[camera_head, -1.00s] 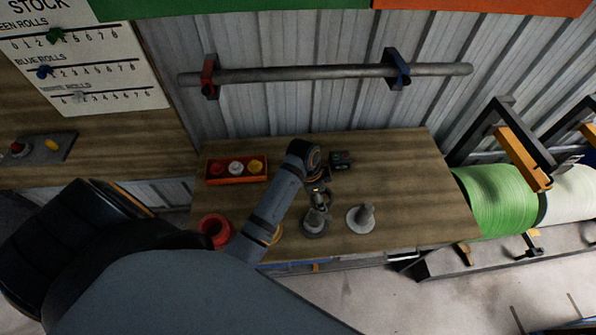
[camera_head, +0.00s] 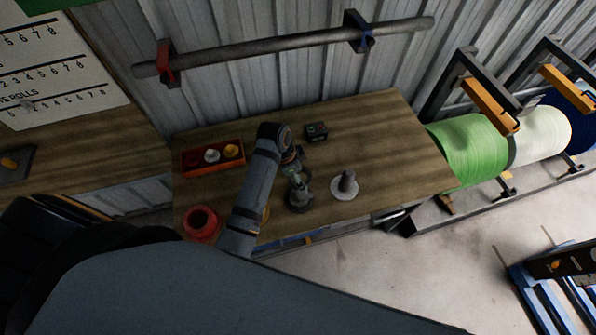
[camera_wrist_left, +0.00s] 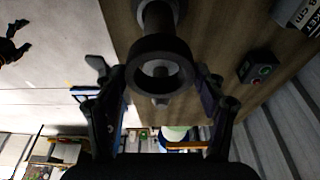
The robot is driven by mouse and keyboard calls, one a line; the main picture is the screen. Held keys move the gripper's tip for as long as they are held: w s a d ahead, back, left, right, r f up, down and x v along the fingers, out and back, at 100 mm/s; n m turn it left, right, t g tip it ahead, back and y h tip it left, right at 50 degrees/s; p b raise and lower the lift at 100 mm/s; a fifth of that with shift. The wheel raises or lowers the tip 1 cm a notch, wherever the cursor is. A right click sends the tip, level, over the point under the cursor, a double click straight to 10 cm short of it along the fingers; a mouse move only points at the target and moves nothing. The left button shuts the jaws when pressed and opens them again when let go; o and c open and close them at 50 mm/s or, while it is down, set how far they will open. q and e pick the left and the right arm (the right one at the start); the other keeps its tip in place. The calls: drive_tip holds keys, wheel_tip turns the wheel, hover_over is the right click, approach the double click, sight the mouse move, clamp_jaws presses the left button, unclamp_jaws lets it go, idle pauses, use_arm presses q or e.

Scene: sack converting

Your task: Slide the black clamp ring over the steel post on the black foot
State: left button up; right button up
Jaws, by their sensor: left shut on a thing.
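The black clamp ring (camera_wrist_left: 160,62) is between the fingers of my left gripper (camera_wrist_left: 160,90) in the left wrist view, and the gripper is shut on it. A grey post (camera_wrist_left: 156,18) runs behind the ring at the top of that view, and a grey tip shows in the ring's hole. I cannot tell whether the ring is around the post or just above its top. In the head view my left gripper (camera_head: 295,176) is over the black foot (camera_head: 298,202), hiding most of its post.
A second post on a pale foot (camera_head: 345,187) stands close to the right. A red ring (camera_head: 201,224) is at the front left. An orange tray (camera_head: 212,157) with coloured pieces and a small button box (camera_head: 316,131) are further back. The bench's right side is clear.

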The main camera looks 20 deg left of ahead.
use_arm(q)
drive_tip(key=shift+f, duration=0.6)
drive_tip(key=shift+f+b, duration=0.3)
drive_tip(key=shift+f, duration=0.3)
drive_tip(key=shift+f+b, duration=1.35)
drive_tip(key=shift+f, duration=1.5)
use_arm(e)
drive_tip(key=shift+w+d+f, duration=0.15)
drive_tip(key=shift+f, duration=0.4)
drive_tip(key=shift+w+d+f, duration=0.15)
drive_tip(key=shift+w+f, duration=0.05)
drive_tip(key=shift+f, duration=0.4)
drive_tip(key=shift+w+d+f, duration=0.15)
drive_tip(key=shift+f, duration=0.4)
use_arm(q)
drive_tip(key=o, duration=1.7)
drive_tip(key=shift+o, duration=0.2)
drive_tip(key=shift+f, duration=0.1)
drive_tip(key=v, duration=1.2)
drive_tip(key=shift+a, duration=0.1)
